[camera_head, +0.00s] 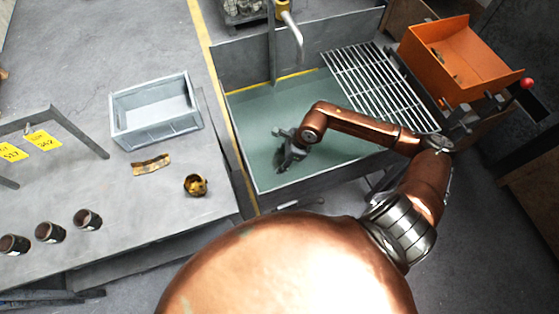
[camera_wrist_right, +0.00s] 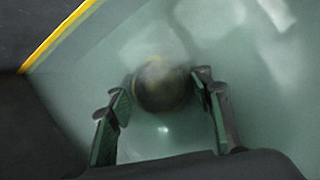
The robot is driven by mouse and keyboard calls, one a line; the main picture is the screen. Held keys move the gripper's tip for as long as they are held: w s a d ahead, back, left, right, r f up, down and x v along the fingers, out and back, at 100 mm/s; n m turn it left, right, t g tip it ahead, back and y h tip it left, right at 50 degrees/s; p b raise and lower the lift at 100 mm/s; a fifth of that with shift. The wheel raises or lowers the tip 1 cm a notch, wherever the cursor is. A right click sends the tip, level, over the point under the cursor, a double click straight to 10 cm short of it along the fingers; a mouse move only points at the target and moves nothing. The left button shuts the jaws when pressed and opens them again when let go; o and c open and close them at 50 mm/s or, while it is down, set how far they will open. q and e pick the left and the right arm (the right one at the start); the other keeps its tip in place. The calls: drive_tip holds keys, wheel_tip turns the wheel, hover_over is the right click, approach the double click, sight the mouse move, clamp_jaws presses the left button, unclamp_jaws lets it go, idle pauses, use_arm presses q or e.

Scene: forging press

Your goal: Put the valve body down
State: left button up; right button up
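My right gripper (camera_head: 283,160) reaches down into the water-filled tank (camera_head: 338,178), near its left-middle part. In the right wrist view its two fingers (camera_wrist_right: 163,95) stand on either side of a dark, roundish valve body (camera_wrist_right: 162,86). The valve body looks hazy, with a brownish top, against the greenish water. Its underside is hidden, and I cannot tell whether it touches the tank bottom. In the head view it cannot be made out clearly beside the dark fingers. My left gripper is not in view.
A metal grate (camera_head: 378,85) covers the tank's right part, beside an orange bin (camera_head: 425,65). A tap (camera_head: 292,35) hangs over the back. The left table holds a grey crate (camera_head: 125,130), a brass-coloured part (camera_head: 195,185), a flat strip (camera_head: 151,165) and three dark cylinders (camera_head: 50,232).

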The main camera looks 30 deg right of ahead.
drive_tip(key=o, duration=0.4)
drive_tip(key=shift+c, duration=0.2)
drive_tip(key=shift+r, duration=0.15)
drive_tip(key=p+v, duration=0.2)
drive_tip(key=v, duration=1)
